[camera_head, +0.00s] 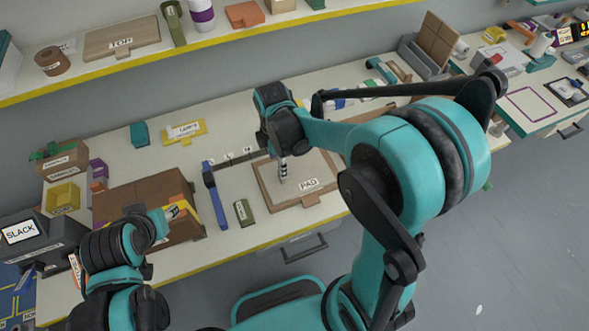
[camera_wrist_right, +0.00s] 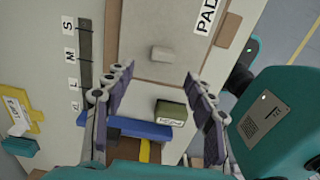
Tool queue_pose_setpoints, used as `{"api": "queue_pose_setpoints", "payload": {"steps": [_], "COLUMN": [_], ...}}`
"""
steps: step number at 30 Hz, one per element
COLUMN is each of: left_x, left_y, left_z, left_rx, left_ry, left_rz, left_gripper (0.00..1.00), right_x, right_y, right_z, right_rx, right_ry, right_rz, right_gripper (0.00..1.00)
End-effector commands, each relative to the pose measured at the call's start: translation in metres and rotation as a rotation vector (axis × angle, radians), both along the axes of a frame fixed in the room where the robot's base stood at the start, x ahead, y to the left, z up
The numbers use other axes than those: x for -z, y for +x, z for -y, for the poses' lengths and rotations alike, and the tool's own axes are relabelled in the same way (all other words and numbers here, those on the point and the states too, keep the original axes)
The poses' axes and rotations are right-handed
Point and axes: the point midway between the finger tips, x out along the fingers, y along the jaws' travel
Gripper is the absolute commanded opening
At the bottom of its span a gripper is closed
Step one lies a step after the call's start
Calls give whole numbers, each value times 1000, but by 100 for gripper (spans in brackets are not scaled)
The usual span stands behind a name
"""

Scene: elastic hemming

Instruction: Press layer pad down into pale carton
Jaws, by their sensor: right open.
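The layer pad (camera_head: 310,165) is a flat tan board lying in a shallow tray labelled PAD (camera_head: 308,184) on the bench. In the right wrist view the pad (camera_wrist_right: 140,45) has a small pale grip block (camera_wrist_right: 165,53) on top. My right gripper (camera_head: 283,172) is over the pad. In the wrist view its two fingers (camera_wrist_right: 152,80) are spread apart with nothing between them. My left gripper (camera_head: 150,228) is at the lower left near a dark brown carton (camera_head: 140,192); its fingers cannot be made out. I cannot pick out a pale carton with certainty; my right arm hides part of the bench.
A blue tool (camera_head: 214,195) and a small green block (camera_head: 243,212) lie between the brown carton and the tray. A size strip (camera_head: 240,158) lies behind them. A yellow holder (camera_head: 185,131) stands farther back. A loaded shelf (camera_head: 200,55) runs above.

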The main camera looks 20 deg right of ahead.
Motion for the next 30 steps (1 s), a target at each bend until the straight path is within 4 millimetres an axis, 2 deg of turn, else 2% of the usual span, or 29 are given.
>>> {"api": "queue_pose_setpoints", "payload": {"steps": [10, 13, 20, 26, 30], "left_x": [20, 22, 21, 21, 21], "left_y": [0, 0, 0, 0, 0], "left_z": [0, 0, 0, 0, 0], "left_rx": [0, 0, 0, 0, 0], "left_ry": [0, 0, 0, 0, 0], "left_rz": [0, 0, 0, 0, 0], "left_gripper": [40, 40, 40, 40, 40], "right_x": [51, 57, 57, 57, 57], "right_y": [-3, -3, -3, -3, -3], "right_z": [2, 2, 2, 2, 2], "right_rx": [3, 3, 4, 4, 4], "right_ry": [0, 1, 1, 1, 1], "right_rz": [3, 3, 4, 4, 4], "right_gripper": [55, 55, 55, 2, 1]}}
